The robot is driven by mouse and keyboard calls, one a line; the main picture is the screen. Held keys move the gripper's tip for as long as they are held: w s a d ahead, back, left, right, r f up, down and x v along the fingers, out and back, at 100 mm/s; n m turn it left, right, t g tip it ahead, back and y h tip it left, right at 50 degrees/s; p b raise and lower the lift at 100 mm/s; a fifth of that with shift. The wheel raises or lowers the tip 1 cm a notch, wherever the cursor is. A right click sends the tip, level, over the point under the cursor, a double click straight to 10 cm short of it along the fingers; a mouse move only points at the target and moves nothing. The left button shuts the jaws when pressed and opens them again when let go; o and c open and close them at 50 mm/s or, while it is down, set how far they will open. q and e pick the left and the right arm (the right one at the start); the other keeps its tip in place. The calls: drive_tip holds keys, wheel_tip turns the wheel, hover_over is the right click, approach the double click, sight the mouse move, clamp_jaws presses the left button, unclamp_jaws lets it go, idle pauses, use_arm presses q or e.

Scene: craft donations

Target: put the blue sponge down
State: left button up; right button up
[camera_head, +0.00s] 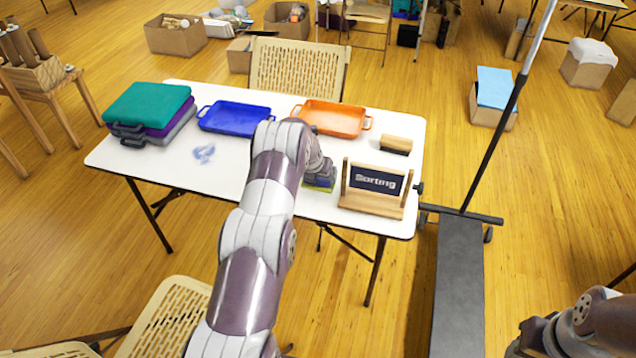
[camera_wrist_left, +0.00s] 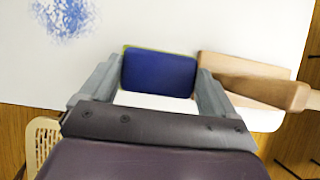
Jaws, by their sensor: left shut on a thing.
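The blue sponge (camera_head: 322,182) has a yellow-green layer along its edge. My left gripper (camera_head: 319,173) is shut on it, over the front part of the white table (camera_head: 240,180). In the left wrist view the sponge (camera_wrist_left: 158,75) sits between the two grey fingers of my left gripper (camera_wrist_left: 155,85). I cannot tell whether the sponge touches the table. My right arm shows at the bottom right corner of the head view, away from the table; its fingers cannot be made out.
A wooden stand with a "Sorting" sign (camera_head: 375,182) is close right of the sponge. Behind are a blue tray (camera_head: 235,120), an orange tray (camera_head: 332,118) and a wooden eraser (camera_head: 396,144). A blue smudge (camera_head: 204,154) marks the open tabletop.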

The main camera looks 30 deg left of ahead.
sight(318, 184)
use_arm(q)
drive_tip(key=f, duration=0.3)
drive_tip(key=shift+s+d+f, duration=0.1)
drive_tip(key=shift+s+f, duration=0.2)
drive_tip(key=shift+f, duration=0.05)
drive_tip(key=shift+w+f, duration=0.2)
drive_tip(key=shift+f, duration=0.1)
drive_tip(key=o, duration=0.7)
drive_tip(key=shift+o, duration=0.2)
